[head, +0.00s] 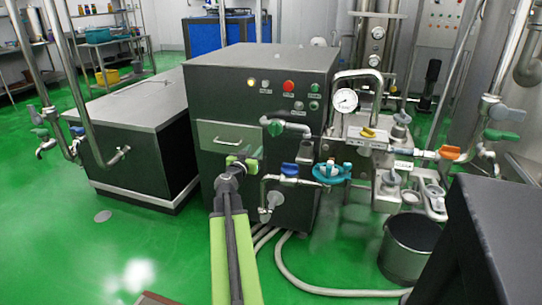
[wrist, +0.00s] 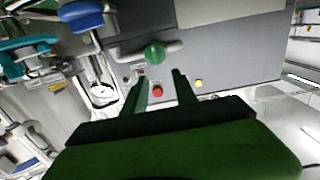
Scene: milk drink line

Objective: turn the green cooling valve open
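The green valve handle (head: 275,127) sits on a short grey pipe on the front of the dark machine cabinet. In the wrist view the green handle (wrist: 154,54) shows as a rounded knob on its pipe, just beyond the fingertips. My gripper (head: 242,161) is in front of the cabinet, below and left of the handle in the head view. In the wrist view its two fingers (wrist: 159,75) are apart with nothing held between them. The handle appears clear of the fingers; the exact depth gap cannot be told.
A blue-handled tap (head: 290,169) and a teal valve (head: 331,172) sit below right of the green handle. A red button (head: 289,86) and small lights are above it. A pressure gauge (head: 344,100) stands right. A bucket (head: 410,245) and hoses are on the floor.

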